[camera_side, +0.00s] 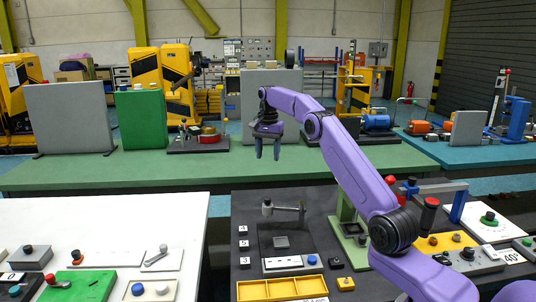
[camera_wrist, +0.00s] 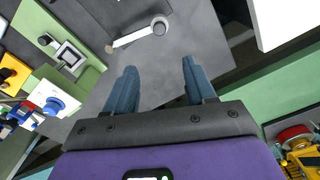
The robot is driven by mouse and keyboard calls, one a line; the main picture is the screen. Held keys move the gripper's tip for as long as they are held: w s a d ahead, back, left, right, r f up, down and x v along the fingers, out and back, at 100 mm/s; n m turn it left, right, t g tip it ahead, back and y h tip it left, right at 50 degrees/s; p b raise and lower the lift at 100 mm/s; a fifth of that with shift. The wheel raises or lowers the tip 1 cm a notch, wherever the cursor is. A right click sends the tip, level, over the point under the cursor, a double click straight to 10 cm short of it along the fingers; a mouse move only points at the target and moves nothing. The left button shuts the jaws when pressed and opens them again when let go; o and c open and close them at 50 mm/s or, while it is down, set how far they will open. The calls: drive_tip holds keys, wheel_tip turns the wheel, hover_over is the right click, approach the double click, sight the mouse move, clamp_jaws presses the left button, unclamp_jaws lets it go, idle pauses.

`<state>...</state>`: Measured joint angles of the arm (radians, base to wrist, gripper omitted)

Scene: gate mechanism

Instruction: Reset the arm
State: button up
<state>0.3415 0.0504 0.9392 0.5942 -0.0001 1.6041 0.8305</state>
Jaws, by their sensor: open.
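My gripper (camera_side: 268,150) hangs from my purple arm with its fingers pointing down, high above the far side of the dark workbench. Its fingers are apart and nothing is between them. In the wrist view the two blue-grey fingers of my gripper (camera_wrist: 157,85) are spread over bare dark surface. A gate mechanism with a grey post and a horizontal bar (camera_side: 288,208) stands on the dark bench (camera_side: 240,285), below and nearer than my gripper. A round grey knob with a pale lever (camera_wrist: 158,27) shows at the top of the wrist view.
A yellow compartment tray (camera_side: 283,289) lies at the bench front. Levers and a blue frame (camera_side: 458,205) stand at the right. A white table (camera_side: 110,215) with buttons is at the left. A green table (camera_side: 200,172) behind carries panels and machines. Air around my gripper is clear.

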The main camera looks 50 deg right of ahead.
drive_tip(key=s+a+r+n, duration=0.1)
drive_tip(key=s+a+n, duration=0.2)
drive_tip(key=a, duration=0.5)
drive_tip(key=s+a+r+n, duration=0.15)
drive_tip(key=a+n, duration=0.25)
drive_tip(key=a, duration=0.5)
drive_tip(key=s+a+r+n, duration=0.1)
drive_tip(key=s+a+n, duration=0.2)
drive_tip(key=a, duration=0.5)
drive_tip(key=s+a+f+n, duration=0.1)
drive_tip(key=s+a+n, duration=0.4)
drive_tip(key=s, duration=0.6)
drive_tip(key=s+a+f+n, duration=0.2)
drive_tip(key=s+a+n, duration=0.25)
drive_tip(key=s, duration=0.65)
drive_tip(key=s+d+f+n, duration=0.2)
drive_tip(key=s+n, duration=0.1)
drive_tip(key=s, duration=0.4)
drive_tip(key=s+d+f+n, duration=0.2)
drive_tip(key=s+d+n, duration=0.1)
drive_tip(key=s, duration=0.4)
drive_tip(key=shift+s+f+n, duration=0.15)
drive_tip(key=shift+s+n, duration=0.25)
drive_tip(key=shift+n, duration=0.15)
